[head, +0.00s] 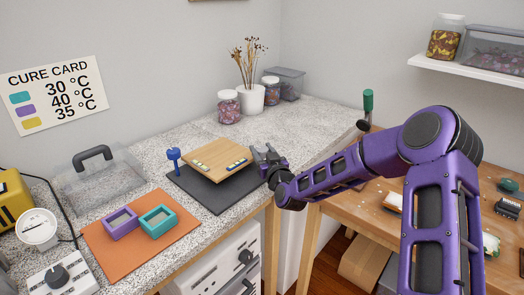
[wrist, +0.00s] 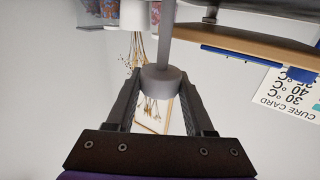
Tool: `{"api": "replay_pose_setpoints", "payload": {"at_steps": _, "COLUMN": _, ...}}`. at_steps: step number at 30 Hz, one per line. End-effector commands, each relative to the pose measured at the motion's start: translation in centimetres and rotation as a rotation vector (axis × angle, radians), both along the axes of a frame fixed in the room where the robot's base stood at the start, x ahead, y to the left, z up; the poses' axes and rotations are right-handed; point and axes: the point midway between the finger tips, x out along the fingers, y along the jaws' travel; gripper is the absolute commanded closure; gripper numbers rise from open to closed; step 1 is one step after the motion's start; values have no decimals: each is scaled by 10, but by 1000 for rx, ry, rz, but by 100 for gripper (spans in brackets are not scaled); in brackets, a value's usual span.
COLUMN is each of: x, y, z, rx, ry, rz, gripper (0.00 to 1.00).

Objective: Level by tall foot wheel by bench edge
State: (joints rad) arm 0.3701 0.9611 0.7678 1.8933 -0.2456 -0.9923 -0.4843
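A blue foot wheel (head: 174,155) stands at the board's far left. My gripper (head: 267,155) is at the board's right corner, by the bench edge. In the wrist view, which is upside down, a grey foot wheel (wrist: 162,79) on a grey post (wrist: 168,35) lies between my gripper's fingertips (wrist: 160,78). No clear gap shows, but whether they press on it is unclear. The board's edge (wrist: 245,40) shows beside the post.
An orange mat (head: 140,250) with purple (head: 121,224) and teal (head: 158,221) moulds lies at the front left. A clear box (head: 97,178) with a dark handle stands behind it. Jars (head: 229,107) and a white vase (head: 251,98) stand at the back. A wooden table (head: 330,205) is at the right.

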Motion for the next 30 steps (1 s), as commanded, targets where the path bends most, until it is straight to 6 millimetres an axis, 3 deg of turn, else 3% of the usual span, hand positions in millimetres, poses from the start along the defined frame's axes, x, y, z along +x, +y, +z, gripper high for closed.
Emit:
{"api": "replay_pose_setpoints", "payload": {"at_steps": 1, "x": 0, "y": 0, "z": 0, "rx": 0, "ry": 0, "rz": 0, "gripper": 66}}
{"api": "replay_pose_setpoints", "payload": {"at_steps": 7, "x": 0, "y": 0, "z": 0, "rx": 0, "ry": 0, "rz": 0, "gripper": 100}}
{"api": "replay_pose_setpoints", "payload": {"at_steps": 30, "x": 0, "y": 0, "z": 0, "rx": 0, "ry": -1, "rz": -277, "gripper": 100}}
